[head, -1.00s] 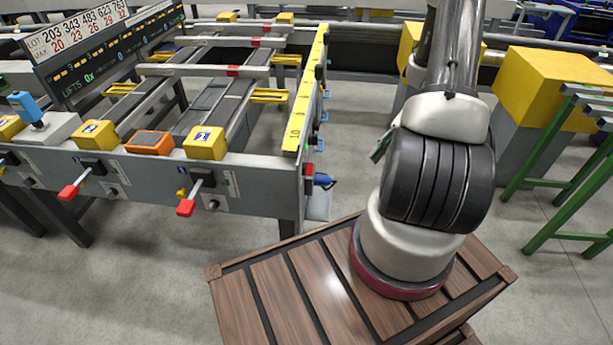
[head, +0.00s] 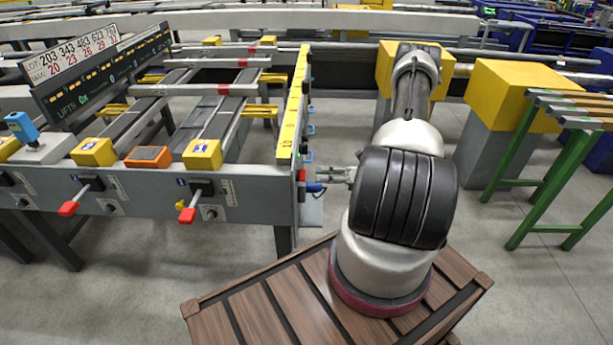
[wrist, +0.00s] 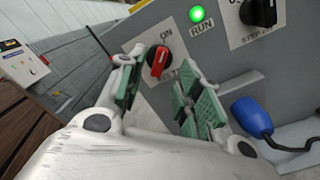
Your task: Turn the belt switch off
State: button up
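The belt switch is a red rotary knob (wrist: 159,61) on a white plate marked ON, in the wrist view. Its handle stands nearly upright, tilted a little toward the ON mark; the plate's lower part is partly hidden by a finger. A green lamp (wrist: 197,14) marked RUN is lit beside it. My gripper (wrist: 160,78) is open, its green-padded fingers to either side of the knob in the picture. Whether they touch it I cannot tell. In the head view my gripper (head: 338,174) is at the right end of the grey table frame (head: 255,190).
A blue plug (wrist: 251,117) with a black cable sits right of the fingers in the wrist view. A black knob (wrist: 262,11) is at its upper right. Red-handled levers (head: 187,215) line the table's front. A yellow-topped block (head: 510,95) and green stand (head: 545,165) are to the right.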

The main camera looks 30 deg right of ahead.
aim_at(301, 175)
jog(key=x, duration=0.5)
jog(key=shift+w, duration=0.1)
jog(key=shift+a, duration=0.1)
jog(key=shift+c, duration=0.2)
grip_shut()
